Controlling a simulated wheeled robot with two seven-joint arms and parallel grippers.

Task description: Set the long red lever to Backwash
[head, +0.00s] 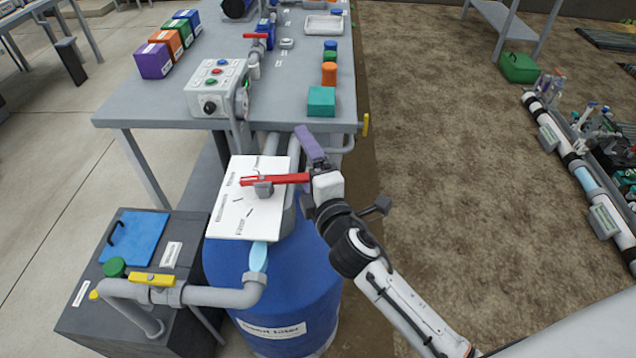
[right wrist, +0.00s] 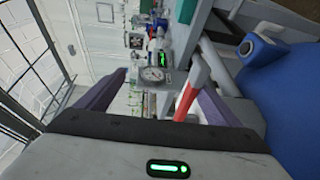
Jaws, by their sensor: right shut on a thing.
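The long red lever (head: 275,179) is mounted on a grey hub (head: 263,189) over a white label plate (head: 245,215). Its arm points right in the head view, with its tip at my right gripper (head: 306,172). That gripper is shut on the lever's outer end. One purple finger shows plainly; the other is mostly hidden. In the right wrist view the red lever (right wrist: 189,95) runs between the two purple fingers. The plate's lettering is too small to read. My left gripper is out of view.
The plate stands above a blue drum (head: 285,285). A grey pipe with a yellow valve handle (head: 152,280) runs in front. A grey bench (head: 275,112) behind holds a control box (head: 217,88) and a teal block (head: 321,101). Bare ground lies to the right.

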